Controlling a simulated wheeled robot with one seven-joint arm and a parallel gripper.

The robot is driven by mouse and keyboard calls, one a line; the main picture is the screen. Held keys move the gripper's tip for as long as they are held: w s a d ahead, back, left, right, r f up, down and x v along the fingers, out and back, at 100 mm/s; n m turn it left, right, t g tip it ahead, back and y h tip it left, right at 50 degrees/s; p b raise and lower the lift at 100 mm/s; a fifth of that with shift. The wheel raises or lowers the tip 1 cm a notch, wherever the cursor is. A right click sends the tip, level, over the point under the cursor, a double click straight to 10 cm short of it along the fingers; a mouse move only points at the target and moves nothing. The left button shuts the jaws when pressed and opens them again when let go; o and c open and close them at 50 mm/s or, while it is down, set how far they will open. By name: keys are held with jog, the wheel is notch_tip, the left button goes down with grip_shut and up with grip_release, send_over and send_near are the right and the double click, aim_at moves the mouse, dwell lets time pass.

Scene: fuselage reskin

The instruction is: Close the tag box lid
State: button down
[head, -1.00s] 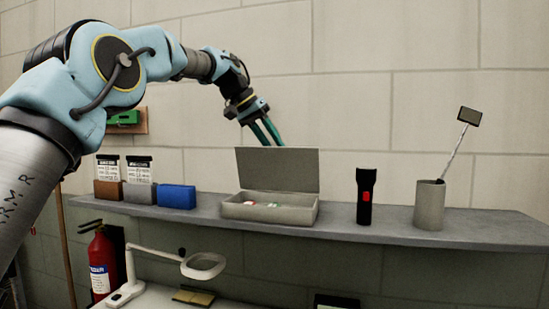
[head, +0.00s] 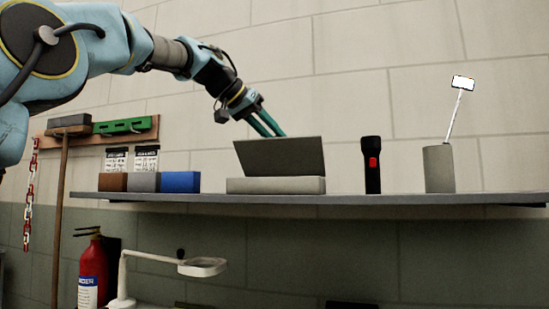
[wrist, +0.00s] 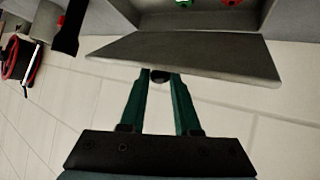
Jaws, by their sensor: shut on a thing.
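The grey tag box (head: 276,186) stands on the wall shelf, with its lid (head: 281,155) raised at the back. In the wrist view the lid (wrist: 190,54) crosses the middle of the picture, and the open box (wrist: 215,18) is beyond it. My gripper (head: 281,134) reaches down behind the lid's top edge, its tips partly hidden there in the head view. In the wrist view its two green fingers (wrist: 161,76) close in at the lid's edge around a small dark round piece. Red and green tags (wrist: 230,3) show in the box.
On the shelf (head: 330,199), brown, grey and blue blocks (head: 180,182) stand left of the box. A black flashlight (head: 372,165) and a grey cup (head: 438,168) with a mirror on a stick stand to its right. A magnifier lamp (head: 200,267) is below the shelf.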

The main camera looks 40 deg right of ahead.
aim_at(281, 152)
jog(key=shift+s+a+f+m+t+h+b, duration=0.15)
jog(key=shift+a+f+h+b, duration=0.3)
jog(key=shift+b, duration=1.1)
jog(key=shift+s+a+f+m+t+h+b, duration=0.1)
jog(key=shift+s+a+f+h+b, duration=0.35)
jog(key=shift+b, duration=1.15)
jog(key=shift+a+f+m+t+h+b, duration=0.15)
jog(key=shift+f+b, duration=0.5)
jog(key=shift+b, duration=0.9)
jog(key=f+h+b, duration=0.1)
jog(key=b, duration=0.3)
jog(key=a+f+m+h+b, duration=0.1)
jog(key=b, duration=0.4)
jog(key=shift+s+a+f+t, duration=0.1)
jog(key=shift+s+f+t, duration=0.05)
jog(key=shift+s+t, duration=0.2)
jog(key=b, duration=0.2)
jog(key=f+h+b, duration=0.1)
jog(key=b, duration=0.1)
jog(key=f+m+h+b, duration=0.1)
jog(key=b, duration=0.2)
jog(key=shift+s+a, duration=0.35)
jog(key=shift+a, duration=0.05)
jog(key=f+b, duration=0.1)
jog(key=b, duration=0.1)
jog(key=shift+a+b, duration=0.1)
jog(key=shift+b, duration=0.25)
jog(key=shift+s+f, duration=0.1)
jog(key=shift+f, duration=0.1)
